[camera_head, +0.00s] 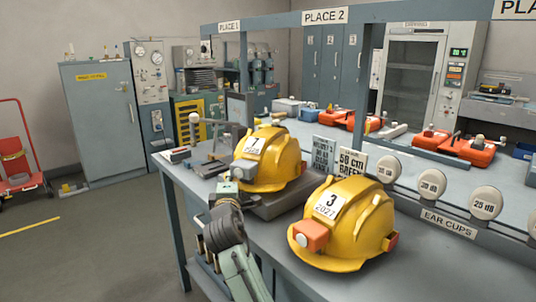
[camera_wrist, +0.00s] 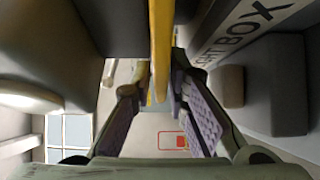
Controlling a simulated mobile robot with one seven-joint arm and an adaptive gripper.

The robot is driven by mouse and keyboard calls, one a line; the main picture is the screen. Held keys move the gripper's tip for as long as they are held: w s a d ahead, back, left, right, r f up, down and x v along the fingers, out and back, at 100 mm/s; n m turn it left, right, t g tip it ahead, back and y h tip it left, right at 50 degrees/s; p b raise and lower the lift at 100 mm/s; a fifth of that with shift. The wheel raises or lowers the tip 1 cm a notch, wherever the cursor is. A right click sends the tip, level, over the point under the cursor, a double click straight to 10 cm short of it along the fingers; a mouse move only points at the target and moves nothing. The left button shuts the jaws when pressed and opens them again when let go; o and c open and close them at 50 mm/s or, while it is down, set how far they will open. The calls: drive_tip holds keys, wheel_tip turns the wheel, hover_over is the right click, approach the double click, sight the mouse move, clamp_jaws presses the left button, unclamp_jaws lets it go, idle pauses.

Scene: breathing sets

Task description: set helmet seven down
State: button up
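Helmet seven (camera_head: 280,152) is yellow, with a white plate marked 7 and a grey lamp on its front. It sits level at or just over a grey block on the bench; I cannot tell whether they touch. My gripper (camera_head: 226,188) is at its front lower edge. In the wrist view a thin yellow edge of the helmet (camera_wrist: 161,35) runs between the two fingers, and my gripper (camera_wrist: 160,82) appears closed on it. A yellow helmet marked 3 (camera_head: 350,225), with an orange lamp, stands on the bench in front to the right.
The grey bench (camera_head: 430,255) carries white ear cups (camera_head: 432,184) on the right and two sign cards (camera_head: 350,168) behind the helmets. A lettered box (camera_wrist: 240,40) is close beside my fingers in the wrist view. Orange cases (camera_head: 467,148) lie farther back.

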drive_tip(key=shift+c, duration=0.6)
clamp_jaws()
drive_tip(key=shift+r, duration=0.1)
